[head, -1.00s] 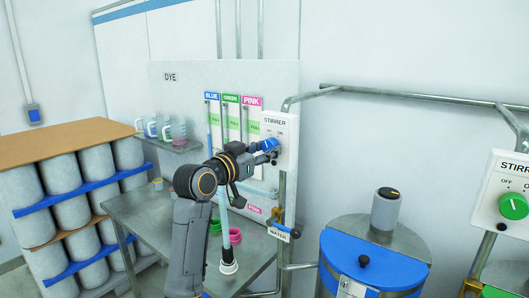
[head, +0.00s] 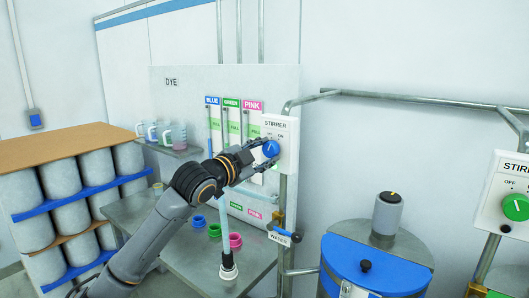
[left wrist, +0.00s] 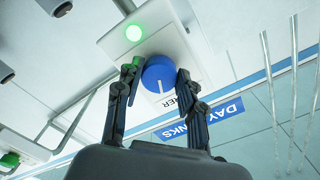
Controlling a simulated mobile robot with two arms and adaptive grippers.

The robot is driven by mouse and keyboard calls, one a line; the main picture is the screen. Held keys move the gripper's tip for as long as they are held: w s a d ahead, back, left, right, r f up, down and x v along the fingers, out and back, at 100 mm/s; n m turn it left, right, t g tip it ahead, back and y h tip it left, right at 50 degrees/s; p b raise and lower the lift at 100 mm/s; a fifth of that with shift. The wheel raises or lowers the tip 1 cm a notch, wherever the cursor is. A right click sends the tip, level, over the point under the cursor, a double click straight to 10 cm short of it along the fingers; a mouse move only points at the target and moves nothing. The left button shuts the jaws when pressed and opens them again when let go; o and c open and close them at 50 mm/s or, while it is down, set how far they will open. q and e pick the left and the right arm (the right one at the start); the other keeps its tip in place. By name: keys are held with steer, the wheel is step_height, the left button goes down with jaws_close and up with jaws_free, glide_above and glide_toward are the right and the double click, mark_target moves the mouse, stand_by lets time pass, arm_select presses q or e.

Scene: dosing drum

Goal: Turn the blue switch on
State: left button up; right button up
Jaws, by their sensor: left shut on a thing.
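The blue switch (head: 271,148) is a round knob with a white pointer line, on the white STIRRER box (head: 285,128) at the right edge of the dye panel. My left gripper (head: 263,151) reaches it from the left, its fingers at the knob's sides. In the left wrist view the blue knob (left wrist: 160,76) sits between the two fingertips of my left gripper (left wrist: 160,70), which is shut on it. A green lamp (left wrist: 134,33) glows on the box beside the knob. The OFF mark is hard to make out in the head view. My right gripper is not in view.
A second STIRRER box with a green knob (head: 515,207) stands at the right edge. A blue-lidded drum (head: 375,262) is below right. Pipes (head: 410,96) run along the wall. Pink (head: 235,241), green and blue rings lie on the metal table (head: 190,262).

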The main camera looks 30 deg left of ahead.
arm_select(q)
steer(key=shift+m, duration=0.7)
steer(key=o, duration=1.2)
steer(key=shift+s, duration=0.1)
steer(key=shift+s, duration=0.3)
steer(key=s, duration=0.7)
steer(key=s+a, duration=0.1)
steer(key=s, duration=0.3)
steer(key=shift+s, duration=0.1)
